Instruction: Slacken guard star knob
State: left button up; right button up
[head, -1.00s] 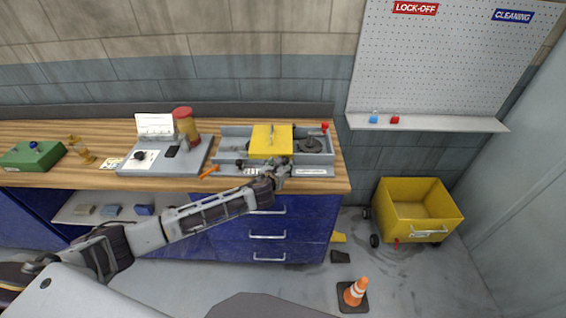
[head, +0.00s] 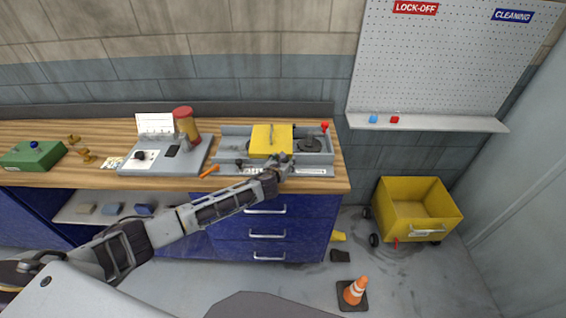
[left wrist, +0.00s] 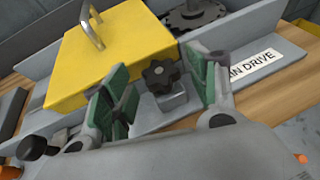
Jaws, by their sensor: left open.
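The black star knob (left wrist: 161,76) sits on a small grey block at the front of the yellow guard (left wrist: 110,50), between my fingers in the left wrist view. The guard (head: 271,141) covers the middle of the grey runout unit in the head view and has a metal handle on top. My left gripper (left wrist: 158,84) is open, its green-padded fingers on either side of the knob; I cannot tell whether they touch it. In the head view my left gripper (head: 281,162) is at the unit's front edge and hides the knob. My right gripper is not in view.
Beside the guard are a dark round disc (head: 309,145) and a red-topped knob (head: 325,127). A grey control panel (head: 165,155) and a red-lidded jar (head: 186,124) stand to the left. A yellow cart (head: 385,210) and traffic cone (head: 355,291) stand on the floor at right.

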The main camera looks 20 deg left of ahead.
pick_arm(q)
jog(key=c, duration=1)
jog(key=shift+d+n+y, duration=0.25)
jog(key=shift+n+y, duration=0.45)
jog(key=shift+y, duration=0.1)
jog(key=shift+d+n+g+y, duration=0.15)
jog(key=shift+n+g+y, duration=0.15)
jog(key=shift+n+y, duration=0.45)
jog(key=shift+d+n+g+y, duration=0.15)
jog(key=shift+n+g+y, duration=0.15)
jog(key=shift+n+y, duration=0.4)
jog(key=shift+w+d+n+g+y, duration=0.1)
jog(key=shift+n+g+y, duration=0.4)
jog(key=shift+n+y, duration=0.35)
jog(key=shift+w+d+n+g+y, duration=0.1)
jog(key=shift+n+g+y, duration=0.4)
jog(key=shift+n+y, duration=0.3)
jog(key=shift+y, duration=0.3)
jog(key=o, duration=1)
